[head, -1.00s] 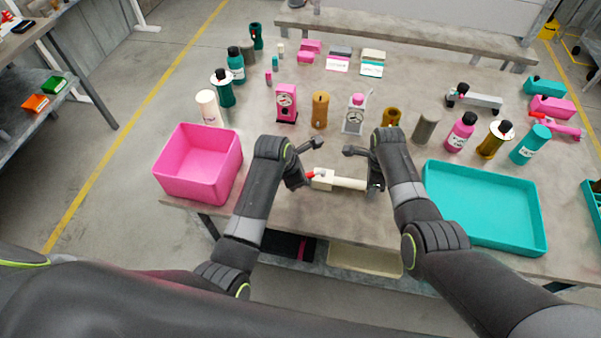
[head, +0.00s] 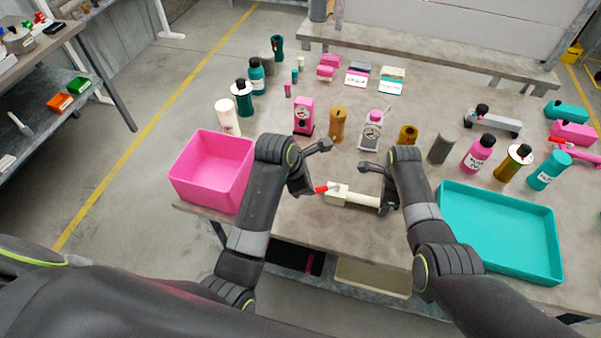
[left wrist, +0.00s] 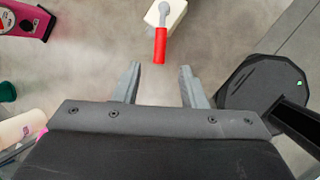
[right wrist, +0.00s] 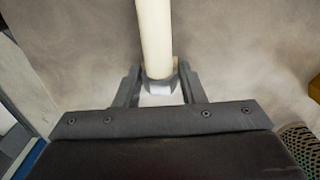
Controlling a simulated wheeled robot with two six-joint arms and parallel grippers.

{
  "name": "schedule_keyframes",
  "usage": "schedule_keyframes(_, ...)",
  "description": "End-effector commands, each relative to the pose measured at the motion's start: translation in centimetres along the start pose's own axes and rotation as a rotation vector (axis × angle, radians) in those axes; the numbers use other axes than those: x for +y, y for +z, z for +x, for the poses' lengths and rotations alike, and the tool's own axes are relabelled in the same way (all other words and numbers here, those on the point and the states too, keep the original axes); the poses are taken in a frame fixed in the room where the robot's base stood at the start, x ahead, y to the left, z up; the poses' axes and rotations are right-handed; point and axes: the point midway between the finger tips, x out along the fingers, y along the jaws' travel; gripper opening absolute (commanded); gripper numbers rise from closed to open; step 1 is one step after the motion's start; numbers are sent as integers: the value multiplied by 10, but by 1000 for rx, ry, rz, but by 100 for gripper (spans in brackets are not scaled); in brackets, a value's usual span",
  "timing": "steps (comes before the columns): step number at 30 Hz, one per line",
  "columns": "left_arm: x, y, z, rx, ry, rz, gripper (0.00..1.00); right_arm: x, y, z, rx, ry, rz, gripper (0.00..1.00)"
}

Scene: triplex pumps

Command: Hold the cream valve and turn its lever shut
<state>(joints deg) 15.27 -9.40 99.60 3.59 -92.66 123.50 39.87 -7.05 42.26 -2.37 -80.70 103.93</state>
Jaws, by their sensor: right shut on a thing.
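The cream valve (head: 352,195) lies near the front edge of the table, between my two grippers. Its red lever (head: 325,188) sticks out at the valve's left end, and it also shows in the left wrist view (left wrist: 160,46). My right gripper (right wrist: 158,82) is shut on the end of the valve's cream pipe (right wrist: 154,38). My left gripper (left wrist: 160,78) is open and empty. The red lever's tip lies just beyond its fingertips, roughly centred between them and apart from both. In the head view my left arm hides part of its fingers.
A pink bin (head: 212,172) stands at the left and a teal tray (head: 500,232) at the right. Behind the valve stand a pink device (head: 303,116), a brown cylinder (head: 337,124), a grey device (head: 370,130) and several bottles. The table around the valve is clear.

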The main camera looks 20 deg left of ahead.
Motion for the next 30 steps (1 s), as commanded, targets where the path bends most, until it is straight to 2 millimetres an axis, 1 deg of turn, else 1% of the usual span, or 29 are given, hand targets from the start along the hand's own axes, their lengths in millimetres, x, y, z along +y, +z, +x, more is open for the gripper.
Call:
schedule_keyframes(1,1,0,-10,-2,4,1,38,0,0,0,0,0,0,0)
schedule_keyframes(3,1,0,-22,-1,4,1,38,0,0,0,0,0,0,0)
schedule_keyframes(6,1,0,-36,-1,3,0,38,0,0,0,0,0,0,0)
schedule_keyframes(9,1,0,-45,-1,2,0,38,0,0,0,0,0,0,0)
schedule_keyframes(14,0,0,-52,0,0,0,38,0,0,0,0,0,0,0)
schedule_keyframes(21,0,0,-52,0,0,0,38,0,0,0,0,-1,0,0)
schedule_keyframes(26,2,2,-49,5,-9,29,17,0,0,0,0,-1,0,0)
schedule_keyframes(30,12,9,-38,27,-47,151,0,0,0,0,0,-1,0,0)
